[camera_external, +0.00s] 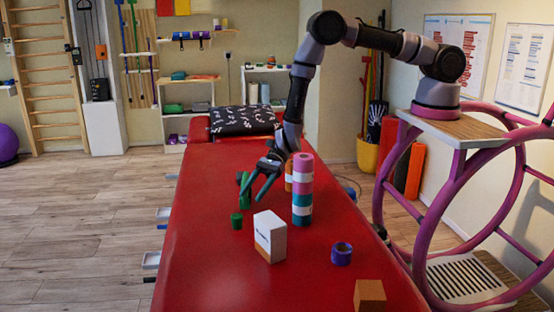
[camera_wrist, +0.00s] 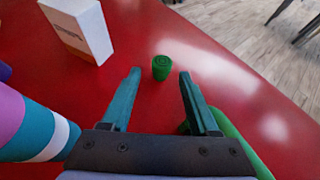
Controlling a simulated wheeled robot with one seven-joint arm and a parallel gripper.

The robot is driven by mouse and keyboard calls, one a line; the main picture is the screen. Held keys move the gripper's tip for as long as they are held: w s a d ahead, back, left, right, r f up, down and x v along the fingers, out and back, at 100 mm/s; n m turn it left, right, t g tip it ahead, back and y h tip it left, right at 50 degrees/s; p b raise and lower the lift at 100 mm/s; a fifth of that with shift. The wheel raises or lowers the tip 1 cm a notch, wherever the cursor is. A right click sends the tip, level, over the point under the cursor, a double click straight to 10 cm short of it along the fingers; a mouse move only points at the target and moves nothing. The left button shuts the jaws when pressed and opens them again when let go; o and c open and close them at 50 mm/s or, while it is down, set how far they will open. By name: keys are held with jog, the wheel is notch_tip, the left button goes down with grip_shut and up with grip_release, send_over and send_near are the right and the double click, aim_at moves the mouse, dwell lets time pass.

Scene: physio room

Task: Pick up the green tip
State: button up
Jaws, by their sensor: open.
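A small dark green roll (camera_external: 237,220) stands upright on the red treatment table (camera_external: 205,270), left of the white box. In the wrist view the green roll (camera_wrist: 161,67) appears between and just beyond the fingertips, with nothing gripped. A second, taller green item (camera_external: 245,184) is behind my gripper; in the wrist view part of this green item (camera_wrist: 240,145) shows beside the right finger, mostly hidden. I cannot tell which one is called the tip. My gripper (camera_external: 252,197) is open and empty, pointing down above the table, slightly behind the small roll.
A stack of pink, white and teal tape rolls (camera_external: 302,190) stands close right of my gripper. An orange item (camera_external: 288,178) is beside it. A white box (camera_external: 270,237), a purple roll (camera_external: 341,253) and a brown block (camera_external: 369,295) are nearer the camera. The table's left front is clear.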

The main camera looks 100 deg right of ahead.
aim_at(239, 213)
jog(key=shift+d+f, duration=0.1)
jog(key=shift+f, duration=0.75)
jog(key=x, duration=0.7)
jog(key=shift+w+r, duration=0.25)
jog(key=shift+w, duration=0.05)
grip_shut()
